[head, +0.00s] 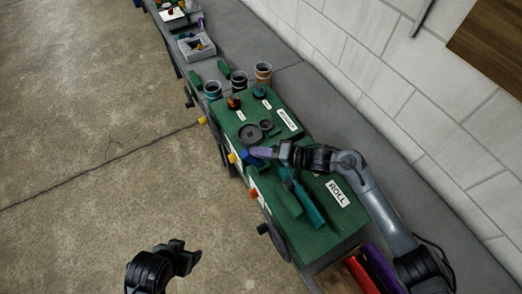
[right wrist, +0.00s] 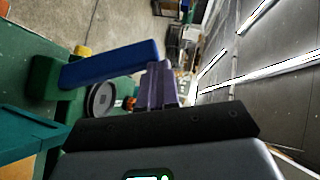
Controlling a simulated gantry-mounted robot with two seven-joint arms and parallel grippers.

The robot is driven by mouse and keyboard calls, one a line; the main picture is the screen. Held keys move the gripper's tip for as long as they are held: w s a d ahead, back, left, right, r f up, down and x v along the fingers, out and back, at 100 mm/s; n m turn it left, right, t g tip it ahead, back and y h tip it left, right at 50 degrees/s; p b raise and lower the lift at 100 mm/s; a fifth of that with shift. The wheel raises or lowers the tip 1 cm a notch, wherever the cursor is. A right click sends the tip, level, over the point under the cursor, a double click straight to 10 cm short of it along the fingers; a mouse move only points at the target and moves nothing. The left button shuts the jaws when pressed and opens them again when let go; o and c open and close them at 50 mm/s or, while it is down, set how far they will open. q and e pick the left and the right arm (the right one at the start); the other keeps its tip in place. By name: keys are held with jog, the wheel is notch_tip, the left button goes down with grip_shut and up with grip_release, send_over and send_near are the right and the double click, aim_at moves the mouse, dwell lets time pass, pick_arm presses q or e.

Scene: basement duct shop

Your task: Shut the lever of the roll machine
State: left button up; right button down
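The roll machine (head: 325,240) is a green box with a white ROLL label, right of centre in the head view. A blue bar (head: 258,152) lies at its far end; in the right wrist view the blue bar (right wrist: 110,64) runs from a green post towards my fingers. A teal bar (head: 309,206) lies on top of the machine. I cannot tell for certain which bar is the lever. My right gripper (head: 262,153) has its purple fingers (right wrist: 158,86) together, beside the blue bar's end; contact is unclear. My left gripper (head: 187,257) hangs over the floor, away from the machine.
Another green machine with knobs and round wheels (head: 250,132) adjoins at the far side, with several cups (head: 239,80) behind it. A grey tray (head: 196,46) stands farther along the bench. Red and purple items (head: 372,268) lie at the near end. A block wall borders the right.

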jog(key=d+r, duration=0.4)
jog(key=d, duration=0.8)
jog(key=shift+s+d+r+b, duration=0.15)
jog(key=shift+s+r+b, duration=0.1)
jog(key=shift+r+b, duration=0.15)
